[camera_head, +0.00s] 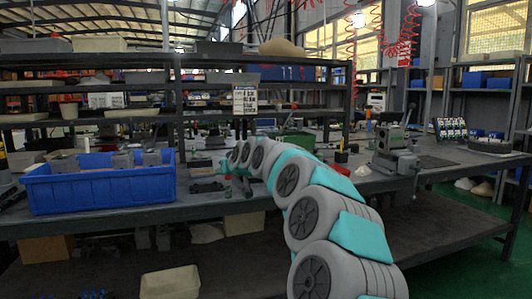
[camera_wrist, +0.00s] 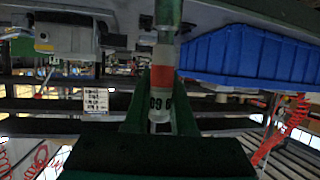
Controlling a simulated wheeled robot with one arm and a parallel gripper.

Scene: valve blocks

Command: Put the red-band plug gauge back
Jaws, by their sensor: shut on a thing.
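The red-band plug gauge (camera_wrist: 162,78) is in my gripper (camera_wrist: 160,112) in the wrist view. It is a slim cylinder with a pale handle, a red band, dark upside-down markings and a greyish end that runs out of the top of the picture. The dark green fingers close on it from both sides near the marked part. In the head view my gripper (camera_head: 238,187) is small and low over the bench, between the blue bin and the vise. The gauge cannot be made out there. I cannot tell which spot is the gauge's holder.
A blue bin (camera_head: 100,190) with grey blocks stands on the bench (camera_head: 420,165) at left. A dark low tray (camera_head: 208,186) lies beside my gripper. A grey vise (camera_head: 395,150) stands at right, with a rack of small pale items (camera_head: 452,129) beyond it. Shelves rise behind.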

